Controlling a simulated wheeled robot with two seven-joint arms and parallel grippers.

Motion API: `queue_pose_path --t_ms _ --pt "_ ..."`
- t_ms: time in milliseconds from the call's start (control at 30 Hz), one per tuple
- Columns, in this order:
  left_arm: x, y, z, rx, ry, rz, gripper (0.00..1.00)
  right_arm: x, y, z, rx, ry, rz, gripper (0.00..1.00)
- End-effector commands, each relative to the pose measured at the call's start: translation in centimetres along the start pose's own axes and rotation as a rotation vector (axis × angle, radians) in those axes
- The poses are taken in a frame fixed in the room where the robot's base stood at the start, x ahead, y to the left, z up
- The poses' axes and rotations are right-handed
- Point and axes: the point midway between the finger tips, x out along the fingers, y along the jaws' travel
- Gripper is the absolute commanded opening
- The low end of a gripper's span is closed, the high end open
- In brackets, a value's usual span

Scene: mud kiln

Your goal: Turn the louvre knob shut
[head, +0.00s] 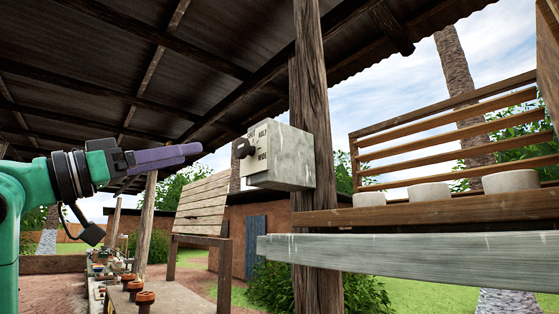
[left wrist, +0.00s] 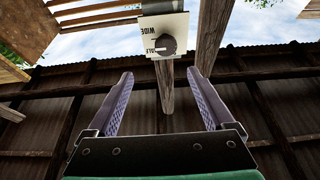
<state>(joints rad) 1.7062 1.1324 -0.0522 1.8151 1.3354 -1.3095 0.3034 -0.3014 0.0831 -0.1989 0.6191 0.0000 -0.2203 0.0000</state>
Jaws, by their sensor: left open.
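The louvre knob (head: 241,148) is a dark round knob on the lettered plate of a weathered grey box (head: 290,157) on a wooden post. HALF and WIDE can be read on the plate; another label is too small to be sure of. The knob (left wrist: 166,44) also shows in the left wrist view, beyond the fingertips and roughly between their lines. Its exact pointing is unclear. My left gripper (head: 201,149), with purple fingers, is open and empty, left of the knob and apart from it. Its two spread fingers (left wrist: 159,75) show in the left wrist view. My right gripper is not in view.
The wooden post (head: 316,220) stands behind the box. Slatted louvres (head: 450,125) and a shelf (head: 440,212) with pale round pieces are to the right. A grey beam (head: 420,260) crosses below. A slatted wooden panel (head: 203,205) stands lower left. Air between gripper and knob is clear.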

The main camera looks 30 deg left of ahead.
Motion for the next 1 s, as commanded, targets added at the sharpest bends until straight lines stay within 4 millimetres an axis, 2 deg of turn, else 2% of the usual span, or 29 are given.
queue_pose_path --t_ms 67,167,400,600,767,1000 --pt "-0.2 0.4 -0.4 0.007 0.002 0.004 0.87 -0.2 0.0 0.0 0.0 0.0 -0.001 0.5" --pt "1.4 0.4 -0.6 0.005 0.0 0.005 0.87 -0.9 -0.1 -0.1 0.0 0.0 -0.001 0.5" --pt "7.8 0.4 -1.0 0.003 0.001 0.006 0.87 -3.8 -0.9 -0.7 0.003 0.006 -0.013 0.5" --pt "12.5 0.4 -0.9 0.003 0.002 0.006 0.87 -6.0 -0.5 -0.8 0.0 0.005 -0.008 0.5" --pt "14.1 0.3 -0.5 0.003 0.003 0.004 0.87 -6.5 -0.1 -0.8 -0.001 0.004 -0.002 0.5" --pt "14.2 0.3 -0.3 0.004 0.004 0.003 0.87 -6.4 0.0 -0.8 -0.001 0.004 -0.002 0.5"
